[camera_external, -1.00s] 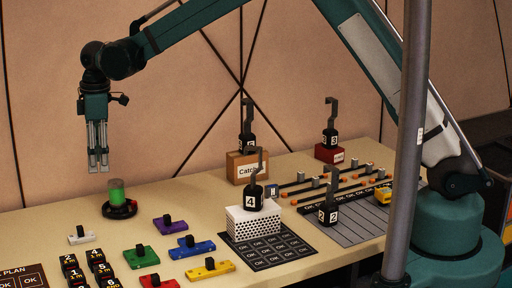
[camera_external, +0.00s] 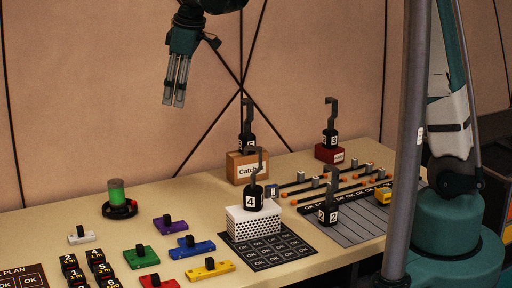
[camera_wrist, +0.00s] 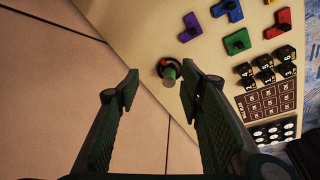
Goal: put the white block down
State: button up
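A small white block (camera_external: 81,236) with a black knob lies on the table at the left front in the external view. It stands apart from the other blocks. My gripper (camera_external: 174,104) is high above the table, behind and to the right of the block, with its fingers pointing down. In the wrist view my gripper (camera_wrist: 158,88) has its two fingers apart with nothing between them. The white block is not clear in the wrist view; the right finger may cover it.
A green beacon (camera_external: 116,197) stands behind the white block. Purple (camera_external: 170,224), green (camera_external: 141,255), blue (camera_external: 192,247), yellow (camera_external: 210,268) and red blocks lie to its right. A white perforated box (camera_external: 253,222) carries hook weight 4. Black numbered cubes (camera_external: 71,266) stand in front.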

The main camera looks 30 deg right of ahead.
jog(key=s+d+r+m+t, duration=0.1)
jog(key=s+d+r+m, duration=0.1)
jog(key=s+d, duration=0.35)
jog(key=s+d+r+m, duration=0.1)
jog(key=s+d+r, duration=0.15)
jog(key=d, duration=0.65)
jog(key=s+d+r+m+t, duration=0.1)
jog(key=s+d+r+m, duration=0.1)
jog(key=s+d, duration=0.35)
jog(key=s+d+f+m+t, duration=0.1)
jog(key=s+d+f+m, duration=0.2)
jog(key=s+d, duration=0.5)
jog(key=s+d+f+m+t+h, duration=0.1)
jog(key=s+d+f+m, duration=0.2)
jog(key=s+d, duration=0.6)
jog(key=shift+d+t, duration=0.35)
jog(key=shift+t, duration=0.05)
